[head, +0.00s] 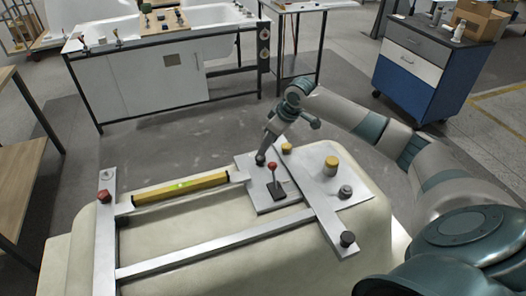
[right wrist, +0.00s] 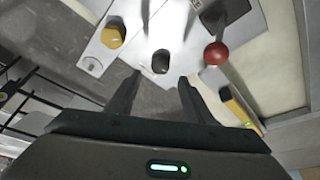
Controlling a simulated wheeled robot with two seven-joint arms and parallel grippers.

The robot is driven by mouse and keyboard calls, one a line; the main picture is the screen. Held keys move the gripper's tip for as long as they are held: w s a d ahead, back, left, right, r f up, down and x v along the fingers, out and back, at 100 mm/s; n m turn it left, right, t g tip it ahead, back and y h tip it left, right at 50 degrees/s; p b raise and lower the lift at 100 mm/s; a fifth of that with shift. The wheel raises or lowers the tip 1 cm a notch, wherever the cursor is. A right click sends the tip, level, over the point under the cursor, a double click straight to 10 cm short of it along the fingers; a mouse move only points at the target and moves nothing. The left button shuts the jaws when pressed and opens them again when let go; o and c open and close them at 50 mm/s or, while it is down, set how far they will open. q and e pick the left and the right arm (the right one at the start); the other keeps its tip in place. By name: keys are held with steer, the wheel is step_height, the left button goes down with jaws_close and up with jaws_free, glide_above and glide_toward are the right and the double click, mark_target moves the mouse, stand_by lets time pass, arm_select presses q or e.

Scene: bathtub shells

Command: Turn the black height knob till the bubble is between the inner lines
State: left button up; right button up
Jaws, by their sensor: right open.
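The black height knob (right wrist: 160,62) stands on a grey plate in the right wrist view, just beyond and between my open fingertips. In the head view the dark knob (head: 260,159) is right below my right gripper (head: 264,149), which partly hides it. My right gripper (right wrist: 160,82) is open and holds nothing; I cannot tell if it touches the knob. The yellow spirit level (head: 155,192) lies along the far bar of the frame. Its green vial (head: 181,186) shows, but bubble and lines are too small to read. My left gripper is not in view.
A red ball lever (head: 272,167) stands close beside the knob, also in the right wrist view (right wrist: 216,53). A small yellow knob (head: 286,148), a larger yellow knob (head: 331,162), a grey knob (head: 345,191) and another black knob (head: 347,239) stand nearby. A red knob (head: 104,196) is at left.

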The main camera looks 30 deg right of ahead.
mark_target(261, 159)
steer(key=p+x, duration=0.1)
steer(key=x, duration=0.5)
steer(key=shift+w+f, duration=0.2)
steer(key=shift+f, duration=0.1)
steer(key=c, duration=1.1)
